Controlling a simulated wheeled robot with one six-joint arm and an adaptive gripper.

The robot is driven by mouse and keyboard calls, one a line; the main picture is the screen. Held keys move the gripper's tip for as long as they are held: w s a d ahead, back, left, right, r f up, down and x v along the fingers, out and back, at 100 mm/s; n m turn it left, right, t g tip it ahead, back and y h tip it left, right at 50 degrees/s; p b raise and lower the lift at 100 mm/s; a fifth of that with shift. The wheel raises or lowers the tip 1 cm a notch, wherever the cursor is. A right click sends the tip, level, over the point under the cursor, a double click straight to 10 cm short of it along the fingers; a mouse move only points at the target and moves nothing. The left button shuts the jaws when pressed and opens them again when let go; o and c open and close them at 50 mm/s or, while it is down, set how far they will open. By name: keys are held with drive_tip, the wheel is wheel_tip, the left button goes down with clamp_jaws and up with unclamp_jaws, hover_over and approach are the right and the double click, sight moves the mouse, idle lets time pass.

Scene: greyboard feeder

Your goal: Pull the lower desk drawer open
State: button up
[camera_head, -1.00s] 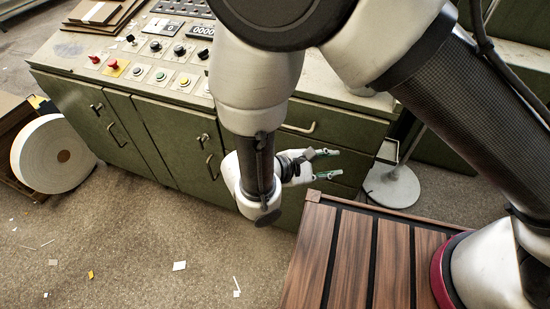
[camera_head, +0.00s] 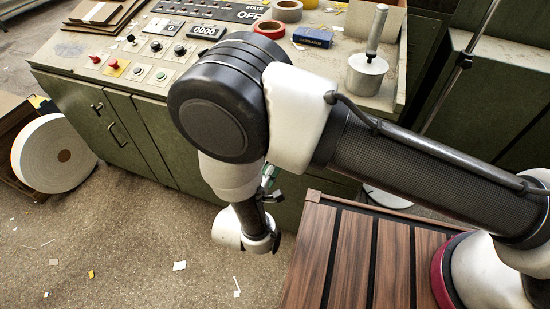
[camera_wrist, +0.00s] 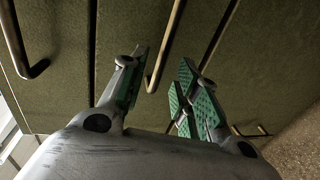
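The green desk (camera_head: 165,135) stands ahead of me, its drawer side mostly hidden by my arm in the head view. In the wrist view, green fronts fill the picture, divided by dark gaps. A bent metal handle (camera_wrist: 175,30) on the middle front appears between my fingers. Another handle (camera_wrist: 18,45) is at the left, and a third handle (camera_wrist: 262,130) is at the right, partly hidden by a finger. My gripper (camera_wrist: 163,60) is open, its green-padded fingers apart; contact with the handle cannot be told. No front visibly stands out.
A wood-slatted top (camera_head: 345,265) is close at the lower right. A white paper roll (camera_head: 52,155) stands at the left. Tape rolls (camera_head: 268,29) and a metal weight (camera_head: 367,75) are on the desk. The floor (camera_head: 130,235) at the front left has only small scraps.

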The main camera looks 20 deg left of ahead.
drive_tip(key=x, duration=0.4)
clamp_jaws()
